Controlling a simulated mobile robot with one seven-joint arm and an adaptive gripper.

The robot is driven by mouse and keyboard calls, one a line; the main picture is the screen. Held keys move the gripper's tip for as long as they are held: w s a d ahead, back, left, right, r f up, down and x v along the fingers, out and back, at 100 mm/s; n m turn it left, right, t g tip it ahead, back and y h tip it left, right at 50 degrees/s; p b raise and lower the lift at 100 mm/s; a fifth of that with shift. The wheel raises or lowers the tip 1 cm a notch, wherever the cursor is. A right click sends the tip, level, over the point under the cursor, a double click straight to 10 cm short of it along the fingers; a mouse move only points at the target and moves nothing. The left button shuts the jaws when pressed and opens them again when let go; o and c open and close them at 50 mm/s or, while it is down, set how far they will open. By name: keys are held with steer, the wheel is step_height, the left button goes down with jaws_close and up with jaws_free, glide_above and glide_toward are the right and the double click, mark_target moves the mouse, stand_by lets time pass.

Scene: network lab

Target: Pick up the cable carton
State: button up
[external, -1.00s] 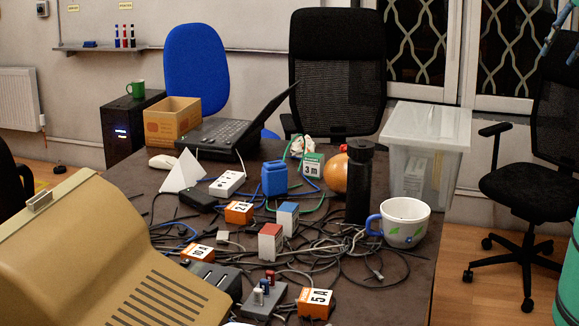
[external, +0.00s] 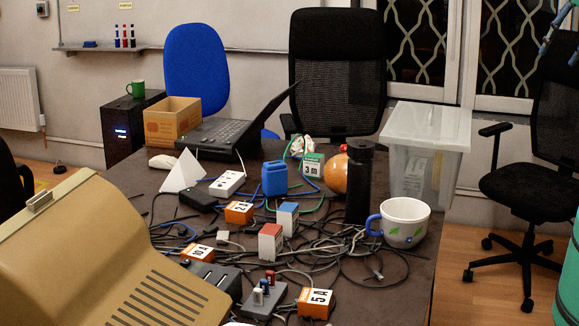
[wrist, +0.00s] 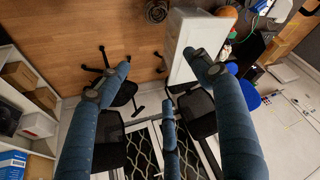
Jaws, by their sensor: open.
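A green-and-white carton marked "3 m" (external: 310,167) stands upright near the back of the dark table in the external view. It appears to be the cable carton. It is between a blue jug and an orange round object.
The dark table (external: 392,286) holds tangled cables, a blue jug (external: 274,179), an orange round object (external: 335,174), a black bottle (external: 359,185) and a mug (external: 404,221). A clear plastic bin (external: 430,130) stands behind. A beige monitor (external: 110,250) fills the front left.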

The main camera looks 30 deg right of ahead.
steer(key=w+a+r+m+g+p, duration=0.15)
steer(key=w+r, duration=0.25)
steer(key=w, duration=0.6)
steer(key=w+a+r+m+p, duration=0.1)
steer(key=w+a+r, duration=0.2)
steer(key=w, duration=0.7)
steer(key=w+a+f+m+g+p, duration=0.1)
steer(key=w+a+f, duration=0.15)
steer(key=w, duration=0.75)
steer(key=w+a+f+m+p, duration=0.1)
steer(key=w+a, duration=0.3)
steer(key=w, duration=0.5)
steer(key=w+a+f+m+g+p, duration=0.1)
steer(key=w+a+f, duration=0.4)
steer(key=w+f, duration=0.25)
steer(key=w+a+f+m+g+p, duration=0.1)
steer(key=w+a+f+m+p, duration=0.1)
steer(key=w+a+f, duration=0.65)
steer(key=f, duration=0.5)
steer(key=w+a+f+m+p, duration=0.1)
steer(key=w+a+f, duration=0.1)
steer(key=w+f, duration=0.2)
steer(key=w+a+f+m+g, duration=0.1)
steer(key=w+a+f, duration=0.2)
steer(key=f, duration=0.8)
steer(key=shift+w+a+f+p, duration=0.3)
steer(key=shift+w+a+p, duration=0.05)
steer(key=shift+w+p, duration=0.05)
